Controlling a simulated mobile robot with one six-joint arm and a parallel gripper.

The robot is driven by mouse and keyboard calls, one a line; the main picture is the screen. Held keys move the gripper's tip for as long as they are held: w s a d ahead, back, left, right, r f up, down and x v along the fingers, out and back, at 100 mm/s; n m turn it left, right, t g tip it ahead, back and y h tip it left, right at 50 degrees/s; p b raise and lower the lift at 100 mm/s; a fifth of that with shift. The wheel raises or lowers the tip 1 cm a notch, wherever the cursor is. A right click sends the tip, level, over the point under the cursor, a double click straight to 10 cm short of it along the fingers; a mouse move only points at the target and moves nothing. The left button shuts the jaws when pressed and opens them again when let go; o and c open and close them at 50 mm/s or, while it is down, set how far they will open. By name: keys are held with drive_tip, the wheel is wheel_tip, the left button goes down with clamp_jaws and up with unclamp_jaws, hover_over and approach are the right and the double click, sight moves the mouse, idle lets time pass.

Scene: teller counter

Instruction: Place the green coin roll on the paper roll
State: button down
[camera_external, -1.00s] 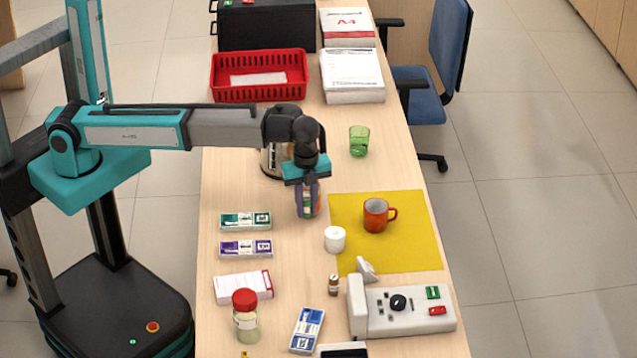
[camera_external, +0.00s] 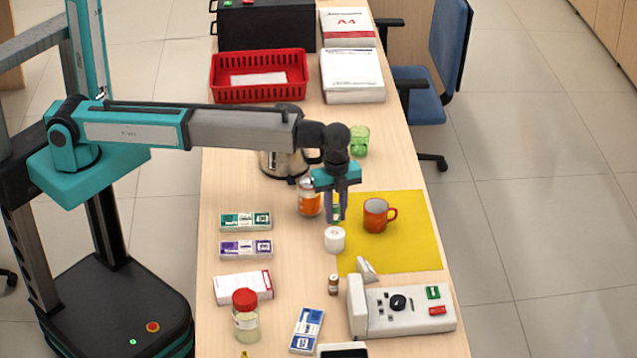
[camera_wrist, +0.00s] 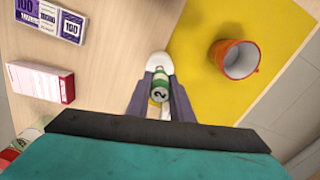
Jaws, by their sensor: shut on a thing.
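My gripper (camera_external: 336,219) is shut on the green coin roll (camera_external: 337,211), which hangs upright between the two fingers. The wrist view shows the coin roll (camera_wrist: 159,87) with green ends and a pale band marked "2". The paper roll (camera_external: 334,240) is a short white cylinder standing on the counter at the yellow mat's left edge. In the external view the fingertips are just above the paper roll. In the wrist view the paper roll (camera_wrist: 159,62) shows beyond the coin roll, partly hidden by it and the fingers. I cannot tell whether the two rolls touch.
A red mug (camera_external: 375,215) stands on the yellow mat (camera_external: 408,250) to the right. An orange bottle (camera_external: 309,199) stands left of my gripper, with a metal kettle (camera_external: 282,163) behind. A small brown bottle (camera_external: 334,285) and a grey device (camera_external: 420,322) are in front.

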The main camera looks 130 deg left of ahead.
sight(335, 222)
drive_tip(key=shift+f, duration=0.15)
drive_tip(key=shift+f+p, duration=0.65)
drive_tip(key=shift+f, duration=0.95)
drive_tip(key=shift+f, duration=0.15)
drive_tip(key=c, duration=1.6)
unclamp_jaws()
drive_tip(key=shift+o, duration=0.2)
drive_tip(key=shift+r+b, duration=1.5)
drive_tip(key=shift+r, duration=4.65)
